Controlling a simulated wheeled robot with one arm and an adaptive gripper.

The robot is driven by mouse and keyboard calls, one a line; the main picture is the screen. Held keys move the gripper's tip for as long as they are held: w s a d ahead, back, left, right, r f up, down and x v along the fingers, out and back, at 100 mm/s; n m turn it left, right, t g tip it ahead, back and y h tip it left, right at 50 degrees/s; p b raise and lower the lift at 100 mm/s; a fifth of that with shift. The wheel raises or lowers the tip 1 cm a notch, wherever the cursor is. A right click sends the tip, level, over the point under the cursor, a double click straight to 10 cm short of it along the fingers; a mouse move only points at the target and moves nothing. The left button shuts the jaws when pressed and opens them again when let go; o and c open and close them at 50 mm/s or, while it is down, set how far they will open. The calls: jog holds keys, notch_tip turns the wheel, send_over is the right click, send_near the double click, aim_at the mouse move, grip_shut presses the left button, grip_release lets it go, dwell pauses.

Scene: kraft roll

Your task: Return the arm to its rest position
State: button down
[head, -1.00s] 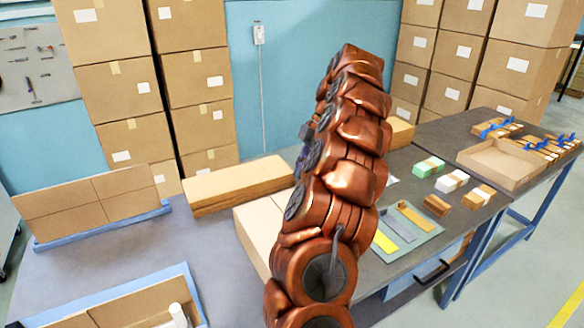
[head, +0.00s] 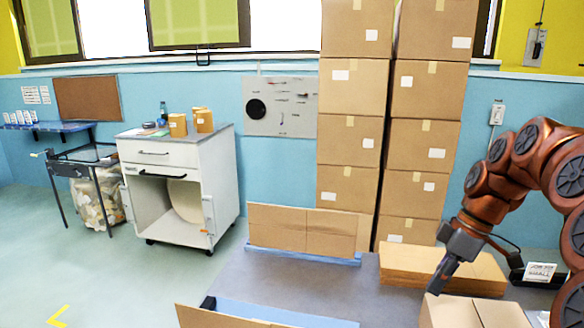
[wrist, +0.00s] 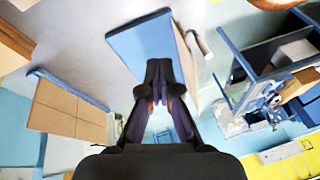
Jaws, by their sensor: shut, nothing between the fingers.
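My copper-coloured arm reaches in from the right edge of the head view, bent over at the top so that its end hangs down. My gripper (head: 434,290) is dark, points downward and has its fingers together with nothing held. It hangs over the table near a closed carton (head: 475,313) and in front of a flat stack of cardboard (head: 410,262). The exact gap to these cannot be told. In the wrist view the gripper (wrist: 160,65) shows its fingers close together and empty, in front of a blue-edged holder (wrist: 135,45).
The grey table (head: 330,283) is bare in the middle. Upright cardboard (head: 303,230) stands in a blue holder at its back left. A black sign holder (head: 538,274) stands near my arm. Tall box stacks (head: 425,145) line the wall. A white cabinet (head: 180,185) stands left, with open floor before it.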

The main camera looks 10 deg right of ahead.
jog(key=s+a+f+m+g+h, duration=0.1)
jog(key=s+a+f+m, duration=0.15)
jog(key=s+a, duration=0.55)
jog(key=s+a+f+m+h, duration=0.2)
jog(key=s+a+m, duration=0.2)
jog(key=s+a, duration=0.3)
jog(key=s+f+m+h, duration=0.1)
jog(key=s+f+m, duration=0.3)
jog(key=s, duration=0.5)
jog(key=shift+a+f+m+g, duration=0.3)
jog(key=shift+f+m, duration=0.05)
jog(key=shift+f, duration=0.35)
jog(key=shift+d, duration=0.15)
